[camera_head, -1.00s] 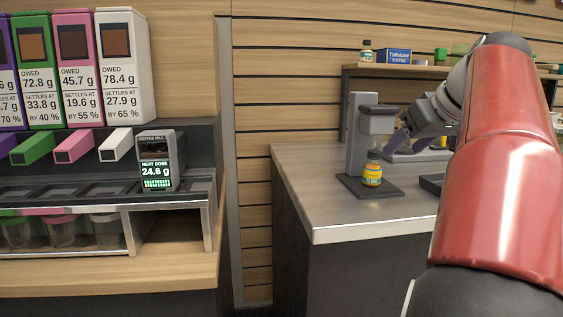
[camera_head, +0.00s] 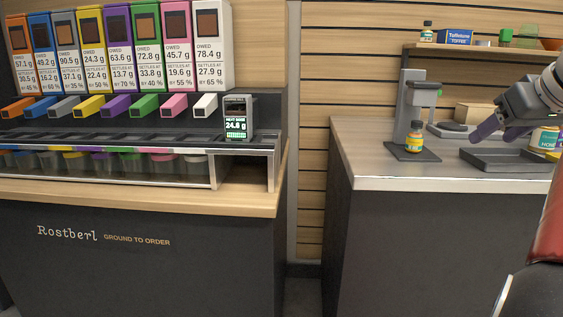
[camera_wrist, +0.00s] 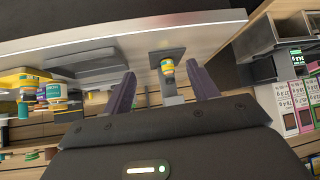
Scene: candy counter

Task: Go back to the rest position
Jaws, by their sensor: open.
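My gripper (camera_head: 484,131) is open and empty at the right of the head view, above the grey counter near a dark tray. Its two purple-grey fingers also show in the wrist view (camera_wrist: 160,90), spread apart with nothing between them. A small yellow-labelled jar (camera_head: 414,138) with a dark cap stands upright on the base of a grey stand (camera_head: 407,112), to the left of the gripper and apart from it. The jar also shows in the wrist view (camera_wrist: 167,68), beyond the fingertips. Most of my arm is cut off at the right edge.
The dark tray (camera_head: 508,166) lies on the right counter (camera_head: 370,172). A shelf (camera_head: 480,50) holds a box and cups. Left stands a dispenser counter (camera_head: 130,200) with coloured chutes and a small display unit (camera_head: 237,122). A gap separates the counters.

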